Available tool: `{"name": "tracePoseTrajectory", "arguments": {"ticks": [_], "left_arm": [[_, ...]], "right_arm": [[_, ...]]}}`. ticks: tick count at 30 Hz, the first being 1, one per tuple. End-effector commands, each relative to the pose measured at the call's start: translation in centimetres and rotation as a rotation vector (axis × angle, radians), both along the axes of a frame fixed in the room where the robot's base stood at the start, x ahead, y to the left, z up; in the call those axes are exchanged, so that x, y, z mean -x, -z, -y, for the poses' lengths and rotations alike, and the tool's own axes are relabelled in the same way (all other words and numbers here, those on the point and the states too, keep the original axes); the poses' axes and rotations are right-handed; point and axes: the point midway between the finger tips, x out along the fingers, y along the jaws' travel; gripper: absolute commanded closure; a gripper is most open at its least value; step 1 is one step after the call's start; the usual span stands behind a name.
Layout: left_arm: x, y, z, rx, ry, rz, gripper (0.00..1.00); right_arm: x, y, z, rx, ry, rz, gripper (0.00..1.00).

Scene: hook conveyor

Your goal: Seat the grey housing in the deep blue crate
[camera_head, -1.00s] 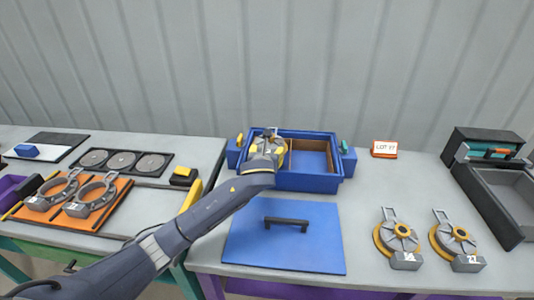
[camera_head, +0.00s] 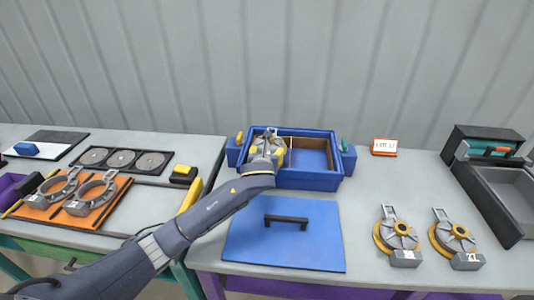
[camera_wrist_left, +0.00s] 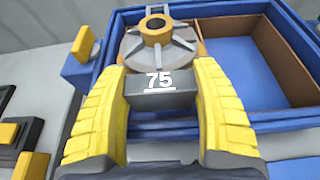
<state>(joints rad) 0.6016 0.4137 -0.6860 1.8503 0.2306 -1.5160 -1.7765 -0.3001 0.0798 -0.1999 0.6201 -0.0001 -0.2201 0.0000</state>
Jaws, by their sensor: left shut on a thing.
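The deep blue crate (camera_head: 320,183) stands at the back of the right-hand table, open on top, with a brown divider inside. My left gripper (camera_head: 266,150) is over the crate's left compartment. In the left wrist view its yellow fingers (camera_wrist_left: 155,105) are shut on the dark block marked 75 of the grey housing (camera_wrist_left: 158,45). The housing has a ribbed round body with a central hole and a yellow part behind it. It is at the crate's left compartment; I cannot tell if it touches the floor. The right compartment (camera_wrist_left: 230,70) is empty. My right gripper is not in view.
A blue lid (camera_head: 285,245) with a black handle lies in front of the crate. Two grey-and-yellow housings (camera_head: 398,240) (camera_head: 455,242) lie to the right. A LOT 17 sign (camera_head: 384,147) stands behind. An orange board (camera_head: 80,200) with two rings is on the left table.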

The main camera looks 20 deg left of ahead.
Motion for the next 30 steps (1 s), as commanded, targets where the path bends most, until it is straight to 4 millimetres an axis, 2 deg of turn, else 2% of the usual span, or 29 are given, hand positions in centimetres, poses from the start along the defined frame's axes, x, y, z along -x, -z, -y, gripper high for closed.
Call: {"name": "tracePoseTrajectory", "arguments": {"ticks": [30], "left_arm": [[0.0, 1.6, 0.0, -0.001, -0.001, 0.002, 0.82]], "right_arm": [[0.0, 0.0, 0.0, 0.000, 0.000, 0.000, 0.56]]}}
